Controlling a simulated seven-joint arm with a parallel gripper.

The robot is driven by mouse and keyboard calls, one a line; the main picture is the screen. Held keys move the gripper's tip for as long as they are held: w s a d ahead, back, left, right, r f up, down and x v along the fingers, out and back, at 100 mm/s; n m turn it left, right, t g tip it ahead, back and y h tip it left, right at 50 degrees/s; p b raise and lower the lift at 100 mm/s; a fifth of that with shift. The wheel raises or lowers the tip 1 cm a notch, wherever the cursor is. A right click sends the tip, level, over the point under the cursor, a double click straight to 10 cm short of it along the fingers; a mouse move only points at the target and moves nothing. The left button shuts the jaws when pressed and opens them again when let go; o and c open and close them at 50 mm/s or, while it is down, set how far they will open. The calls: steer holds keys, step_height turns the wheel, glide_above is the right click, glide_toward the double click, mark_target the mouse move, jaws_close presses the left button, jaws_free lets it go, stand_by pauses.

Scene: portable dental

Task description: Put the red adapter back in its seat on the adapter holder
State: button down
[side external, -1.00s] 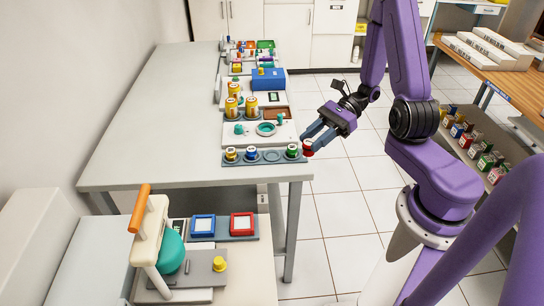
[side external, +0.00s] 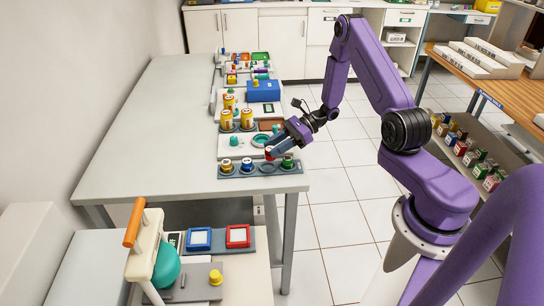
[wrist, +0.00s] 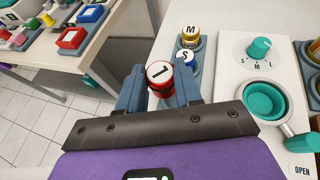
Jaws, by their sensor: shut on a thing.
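The red adapter (side external: 269,153) is held between the fingers of my gripper (side external: 275,148). In the wrist view its round white top with a dark mark (wrist: 159,72) faces the camera between the two blue-grey fingers. The grey adapter holder (side external: 298,170) lies along the table's front edge. It carries a yellow adapter (side external: 226,165), a blue adapter (side external: 247,164) and a green adapter (side external: 288,161). An empty seat (side external: 267,169) shows between blue and green. The red adapter appears just above and behind that seat; its exact height is unclear. The green adapter is not visible in the wrist view.
Behind the holder stands a white device with a teal ring (side external: 261,140) and teal knob (side external: 234,142). Yellow jars (side external: 247,118) and a blue box (side external: 263,91) stand farther back. A lower bench with a teal-bulbed apparatus (side external: 166,266) is in front. The table's left side is clear.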

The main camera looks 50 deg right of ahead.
steer(key=shift+w+d+f, duration=0.1)
steer(key=shift+w+f, duration=0.6)
steer(key=shift+f, duration=0.15)
steer(key=shift+w+f, duration=0.15)
steer(key=shift+f, duration=1.55)
steer(key=c, duration=0.8)
jaws_free()
steer(key=shift+o, duration=0.2)
steer(key=shift+d, duration=0.15)
